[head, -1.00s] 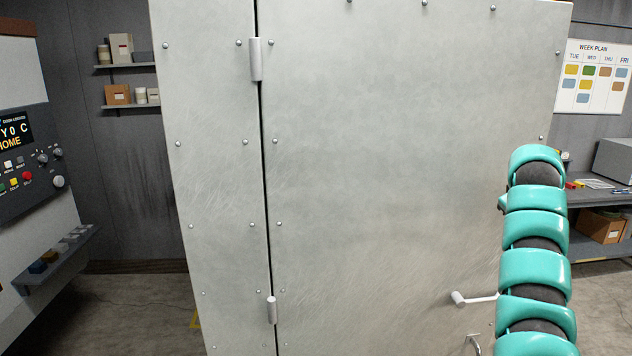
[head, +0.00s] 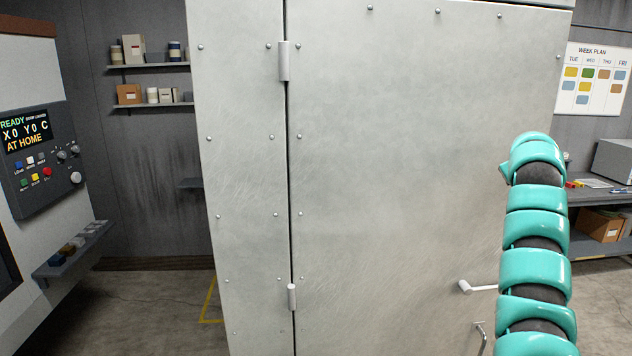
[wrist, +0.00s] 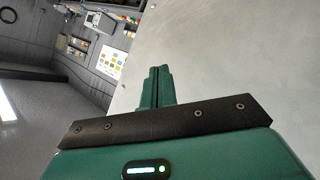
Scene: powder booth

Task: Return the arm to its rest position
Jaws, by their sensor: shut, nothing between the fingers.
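My teal segmented arm (head: 537,255) stands at the right in the head view, bent upright in front of the grey metal booth door (head: 400,150). Its end is not shown there. In the wrist view my gripper (wrist: 157,72) has its green fingers together, with nothing between them. The pale panel surface (wrist: 220,55) lies beyond and to the right of the fingers. I cannot tell how far apart they are.
A door handle (head: 478,287) sticks out beside my arm. A control panel (head: 40,150) stands at left. Shelves (head: 150,104) hang on the back wall. A workbench (head: 598,196) is at right. Open floor (head: 145,310) shows at lower left.

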